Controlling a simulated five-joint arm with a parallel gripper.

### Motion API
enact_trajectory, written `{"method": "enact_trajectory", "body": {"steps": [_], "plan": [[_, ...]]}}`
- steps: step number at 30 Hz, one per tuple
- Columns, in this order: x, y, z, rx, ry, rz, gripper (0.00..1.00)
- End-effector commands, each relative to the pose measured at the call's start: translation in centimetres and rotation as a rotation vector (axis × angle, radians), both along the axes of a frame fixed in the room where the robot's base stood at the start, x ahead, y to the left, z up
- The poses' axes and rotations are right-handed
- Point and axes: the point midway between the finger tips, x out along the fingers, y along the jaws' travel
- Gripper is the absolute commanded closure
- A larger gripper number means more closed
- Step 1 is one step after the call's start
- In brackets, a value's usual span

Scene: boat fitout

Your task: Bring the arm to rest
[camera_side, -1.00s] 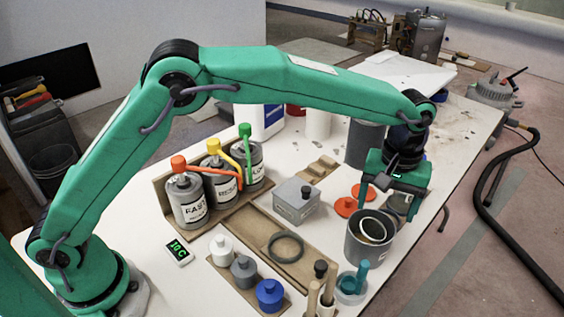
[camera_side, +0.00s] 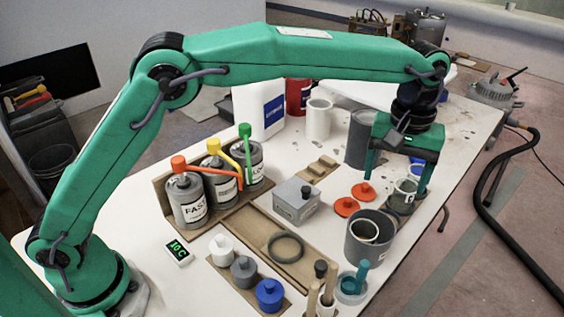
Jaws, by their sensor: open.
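My gripper (camera_side: 398,185) hangs from the green arm at the right side of the table, fingers pointing down and spread apart. It is open. A larger grey pot (camera_side: 357,248) with a smaller cup (camera_side: 364,231) inside stands in front of the gripper.
Two orange lids (camera_side: 347,207) lie left of the gripper. A dark grey cylinder (camera_side: 361,140) and a white cylinder (camera_side: 318,122) stand behind. Three labelled cans with coloured pumps (camera_side: 188,203) and a grey box (camera_side: 296,203) stand left. A blue-handled pot (camera_side: 352,287) is in front.

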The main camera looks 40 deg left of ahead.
Motion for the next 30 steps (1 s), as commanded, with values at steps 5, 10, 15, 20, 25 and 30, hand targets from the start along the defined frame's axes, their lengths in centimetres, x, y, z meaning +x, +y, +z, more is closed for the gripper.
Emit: {"method": "enact_trajectory", "body": {"steps": [5,10,15,20,25,30], "plan": [[0.0,0.0,0.3,0.000,0.000,0.000,0.23],[0.0,0.0,0.3,0.000,0.000,0.000,0.23],[0.0,0.1,0.3,0.000,0.000,0.000,0.23],[-0.1,0.7,0.9,-0.005,-0.007,-0.005,0.23],[-0.4,2.9,2.3,-0.017,-0.029,-0.020,0.23],[-1.2,6.2,4.4,-0.033,-0.065,-0.048,0.23]]}}
